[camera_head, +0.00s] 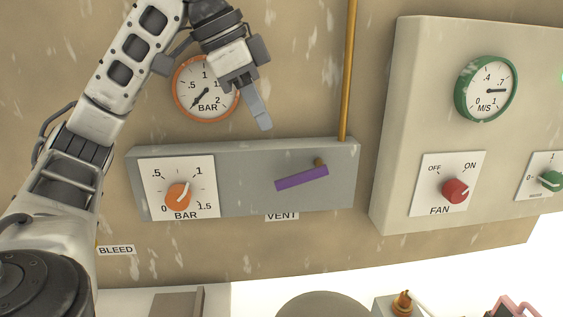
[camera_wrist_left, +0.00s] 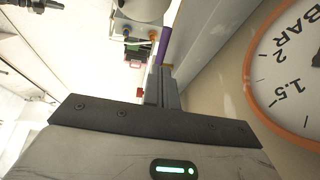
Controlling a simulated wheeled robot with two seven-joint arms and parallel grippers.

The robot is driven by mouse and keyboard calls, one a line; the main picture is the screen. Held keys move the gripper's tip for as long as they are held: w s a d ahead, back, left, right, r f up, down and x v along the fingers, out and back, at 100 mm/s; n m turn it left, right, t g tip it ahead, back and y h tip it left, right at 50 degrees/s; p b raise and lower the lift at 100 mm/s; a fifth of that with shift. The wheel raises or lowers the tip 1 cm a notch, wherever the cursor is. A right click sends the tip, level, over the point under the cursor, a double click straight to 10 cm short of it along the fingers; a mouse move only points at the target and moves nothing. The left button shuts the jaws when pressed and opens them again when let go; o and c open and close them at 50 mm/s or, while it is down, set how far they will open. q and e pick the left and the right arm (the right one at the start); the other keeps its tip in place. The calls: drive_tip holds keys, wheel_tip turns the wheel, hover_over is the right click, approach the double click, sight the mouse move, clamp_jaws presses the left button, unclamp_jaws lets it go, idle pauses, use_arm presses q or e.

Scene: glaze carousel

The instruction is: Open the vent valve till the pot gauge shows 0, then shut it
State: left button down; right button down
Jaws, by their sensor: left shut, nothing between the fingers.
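The vent valve's purple lever (camera_head: 301,178) sits on the front of a grey box above the VENT label (camera_head: 281,216). It lies nearly level, its right end a little higher, beside a brown stub. A purple strip also shows in the left wrist view (camera_wrist_left: 165,42). The orange-rimmed BAR gauge (camera_head: 177,104) is on the wall above the box; its needle points to the lower left, below the .5. Part of its upper right is hidden by my gripper. My left gripper (camera_head: 265,126) is shut and empty, just above the box's top edge, up and left of the lever, apart from it.
The grey box (camera_head: 245,203) carries an orange BAR knob (camera_head: 178,194) at its left. A yellow pipe (camera_head: 347,70) rises from its right end. A pale cabinet (camera_head: 405,130) with a green-rimmed gauge (camera_head: 486,89) and red FAN knob (camera_head: 455,191) juts out at right.

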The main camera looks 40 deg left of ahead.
sight(289, 178)
use_arm(q)
drive_tip(key=x, duration=0.3)
drive_tip(key=b+x, duration=0.1)
drive_tip(key=x, duration=0.4)
drive_tip(key=shift+a+f, duration=0.2)
drive_tip(key=shift+f, duration=0.2)
drive_tip(key=shift+w+f, duration=0.3)
drive_tip(key=shift+f, duration=0.25)
use_arm(e)
drive_tip(key=shift+w+a+f, duration=0.15)
